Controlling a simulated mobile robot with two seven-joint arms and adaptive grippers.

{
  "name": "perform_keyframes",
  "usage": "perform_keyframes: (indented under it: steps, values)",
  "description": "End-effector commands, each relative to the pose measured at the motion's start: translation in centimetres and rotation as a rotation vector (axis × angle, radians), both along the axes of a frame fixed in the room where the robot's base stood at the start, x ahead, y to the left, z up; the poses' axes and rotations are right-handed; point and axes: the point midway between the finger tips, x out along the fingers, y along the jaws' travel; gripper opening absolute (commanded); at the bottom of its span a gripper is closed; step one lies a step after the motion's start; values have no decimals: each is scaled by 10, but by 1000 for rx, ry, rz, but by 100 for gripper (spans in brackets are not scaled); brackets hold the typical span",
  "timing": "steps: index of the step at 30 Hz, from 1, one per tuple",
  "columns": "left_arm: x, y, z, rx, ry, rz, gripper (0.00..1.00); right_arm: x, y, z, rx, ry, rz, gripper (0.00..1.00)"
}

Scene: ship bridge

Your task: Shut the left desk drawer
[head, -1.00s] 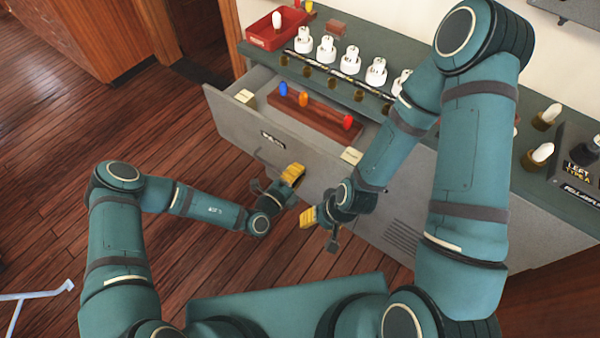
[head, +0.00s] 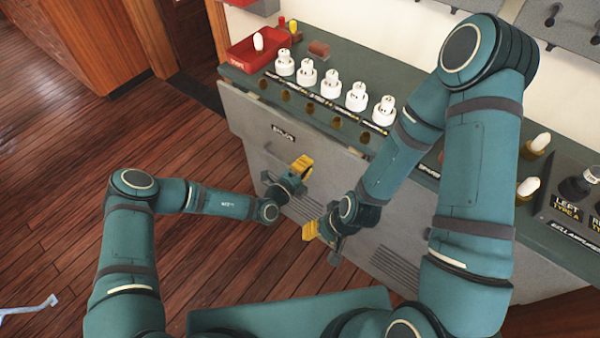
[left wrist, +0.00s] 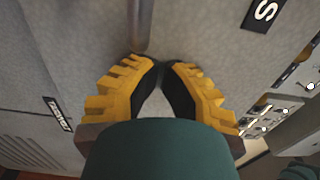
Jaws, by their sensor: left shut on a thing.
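The left desk drawer (head: 270,118) is a grey panel with a dark label in the head view. My left gripper (head: 303,165) is at the drawer front below the label. In the left wrist view its yellow fingers (left wrist: 160,65) are close together, at the end of a grey bar-like handle (left wrist: 140,25) on the panel. The exact grip is partly hidden. My right gripper (head: 311,231) hangs apart from the desk, to the right and nearer me; its jaws are unclear.
The green desk top (head: 330,62) carries a red tray (head: 255,52), a row of white knobs (head: 330,82) and a label-bearing panel (head: 575,215) at right. A vent grille (head: 395,270) is low on the desk front. Wooden floor (head: 130,145) is open at left.

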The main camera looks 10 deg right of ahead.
Motion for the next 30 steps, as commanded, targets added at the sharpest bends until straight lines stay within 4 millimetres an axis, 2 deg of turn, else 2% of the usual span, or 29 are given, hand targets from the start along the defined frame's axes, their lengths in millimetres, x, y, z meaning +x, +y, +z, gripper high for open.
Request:
perform_keyframes:
  steps: [3, 11, 25, 30]
  values:
    - [12, -13, -1, -1, -2, 0, 0, -1, 0, -4, 0, 2, 2, 47]
    - [25, -25, 0, -1, -1, 0, 0, -2, 0, -7, 1, 5, 4, 47]
    - [27, -26, 2, -3, -3, 1, 0, -2, 0, -6, 2, 6, 4, 47]
    - [24, -19, 3, -3, -1, 0, 0, -1, 0, -2, 0, 3, 2, 47]
